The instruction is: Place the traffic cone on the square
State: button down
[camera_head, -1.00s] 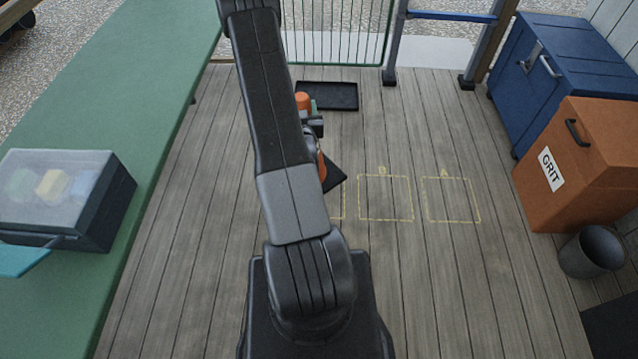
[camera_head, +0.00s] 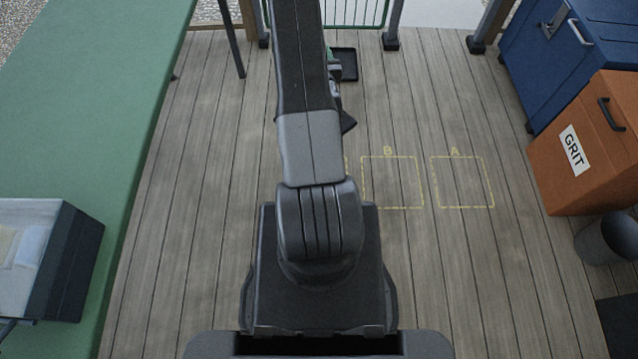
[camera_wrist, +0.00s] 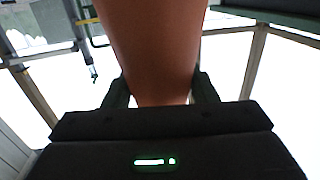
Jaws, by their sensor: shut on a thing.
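The traffic cone's smooth orange body (camera_wrist: 152,45) fills the upper middle of the wrist view. My gripper (camera_wrist: 160,92) is shut on it, with a dark finger at each side. Yellow dashed outlines mark square B (camera_head: 392,183) and square A (camera_head: 462,183) on the deck, both empty. A further outline left of B is almost wholly hidden behind my arm. Whether the cone's base touches the deck cannot be told.
A green bench (camera_head: 110,110) with a clear-lidded box (camera_head: 75,265) runs along the left. A blue chest (camera_head: 570,60), an orange grit bin (camera_head: 585,150) and a dark bucket (camera_head: 605,240) stand right. Deck around A and B is clear.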

notch_tip(320, 180, down, 45)
jog(key=n+g+y+b, duration=0.7)
jog(key=y+b, duration=0.5)
jog(key=b, duration=1.8)
jog(key=shift+d+f+n+g+b, duration=0.2)
jog(key=shift+d+n+g+b, duration=0.15)
jog(key=shift+n, duration=1.05)
jog(key=shift+s, duration=0.1)
jog(key=shift+f, duration=0.15)
jog(key=c, duration=0.6)
grip_release()
